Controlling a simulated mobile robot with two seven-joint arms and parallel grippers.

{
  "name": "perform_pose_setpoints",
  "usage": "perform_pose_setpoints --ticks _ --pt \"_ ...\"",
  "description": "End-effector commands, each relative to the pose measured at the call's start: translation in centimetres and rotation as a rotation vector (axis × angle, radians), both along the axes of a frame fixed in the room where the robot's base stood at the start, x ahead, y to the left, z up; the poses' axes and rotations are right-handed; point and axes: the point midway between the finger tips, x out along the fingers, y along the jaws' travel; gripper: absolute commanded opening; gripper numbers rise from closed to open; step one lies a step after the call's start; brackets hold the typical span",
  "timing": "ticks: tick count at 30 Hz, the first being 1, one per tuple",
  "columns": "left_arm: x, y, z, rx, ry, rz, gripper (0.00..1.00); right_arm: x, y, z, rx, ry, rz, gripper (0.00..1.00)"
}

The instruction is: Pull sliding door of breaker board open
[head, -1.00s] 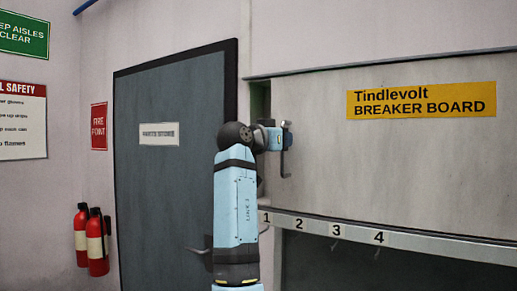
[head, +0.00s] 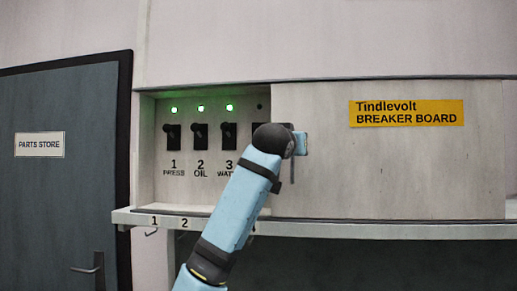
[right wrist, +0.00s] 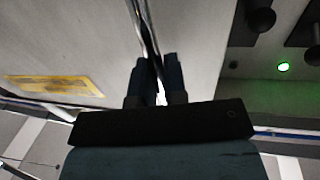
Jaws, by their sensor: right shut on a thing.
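The pale grey sliding door (head: 390,175) of the breaker board carries a yellow "Tindlevolt BREAKER BOARD" label (head: 406,112). It stands partly open, with its left edge right of breaker 3. My right gripper (head: 300,143) is at the door's left edge, and its fingers (right wrist: 155,82) are shut on the door's metal handle (head: 292,170). The handle also shows between the fingers in the right wrist view (right wrist: 144,28). The open bay shows black switches 1, 2 and 3 (head: 200,135) under green lights. My left gripper is not in view.
A white ledge (head: 350,230) with numbers and hooks runs below the board, with a dark space under it. A grey parts store door (head: 65,190) is at the left. The wall right of the board is partly in view.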

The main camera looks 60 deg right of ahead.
Motion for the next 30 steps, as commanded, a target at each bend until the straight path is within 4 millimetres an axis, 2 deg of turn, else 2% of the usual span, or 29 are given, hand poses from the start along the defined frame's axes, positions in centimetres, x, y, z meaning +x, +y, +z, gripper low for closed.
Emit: perform_pose_setpoints --ticks 1,3,9,14,24,25,27,28,30 --pt "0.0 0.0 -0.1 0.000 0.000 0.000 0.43 -1.3 -0.5 0.1 -0.001 -0.005 -0.004 0.00" --pt "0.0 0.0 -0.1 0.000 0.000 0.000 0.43 -2.5 -1.0 0.1 -0.001 -0.005 -0.002 0.00" --pt "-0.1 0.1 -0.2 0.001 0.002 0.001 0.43 -4.7 -2.0 0.1 -0.002 -0.002 -0.001 0.00" --pt "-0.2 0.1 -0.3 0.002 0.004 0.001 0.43 -5.4 -2.3 0.1 -0.002 -0.001 0.000 0.00" --pt "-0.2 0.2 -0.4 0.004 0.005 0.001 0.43 -5.4 -2.3 0.2 -0.002 0.000 0.001 0.00" --pt "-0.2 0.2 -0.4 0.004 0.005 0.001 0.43 -5.4 -2.3 0.2 -0.002 0.000 0.001 0.17" --pt "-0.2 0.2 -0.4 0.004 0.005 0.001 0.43 -5.4 -2.3 0.2 -0.002 0.000 0.001 0.33" --pt "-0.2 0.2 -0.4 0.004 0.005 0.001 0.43 -5.4 -2.3 0.2 -0.002 0.000 0.001 0.37" --pt "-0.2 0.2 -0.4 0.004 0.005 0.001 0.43 -5.4 -2.3 0.2 -0.002 0.000 0.001 0.37"
